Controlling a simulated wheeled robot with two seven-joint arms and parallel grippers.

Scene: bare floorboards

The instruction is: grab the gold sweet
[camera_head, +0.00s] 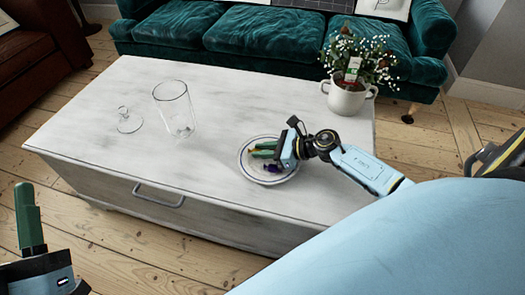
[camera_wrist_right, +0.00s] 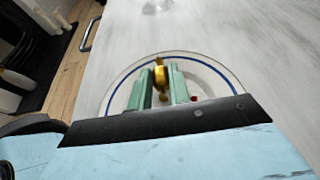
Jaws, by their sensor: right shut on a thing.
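The gold sweet (camera_wrist_right: 160,76) is between the two green fingers of my right gripper (camera_wrist_right: 159,84) in the right wrist view. The fingers are shut on it, over a white plate with a blue ring (camera_wrist_right: 215,75). The head view shows my right gripper (camera_head: 262,150) over the same plate (camera_head: 288,177) on the white chest table; the sweet is mostly hidden there by the fingers. I cannot tell whether the sweet still touches the plate. My left gripper (camera_head: 30,215) is at the lower left, away from the table, only partly in view.
A purple sweet (camera_head: 273,190) lies on the plate. A clear glass (camera_head: 175,108) and a small glass item (camera_head: 129,120) stand on the left of the white table (camera_head: 100,120). A potted plant (camera_head: 347,97) stands at the back right. A green sofa (camera_head: 265,35) is behind.

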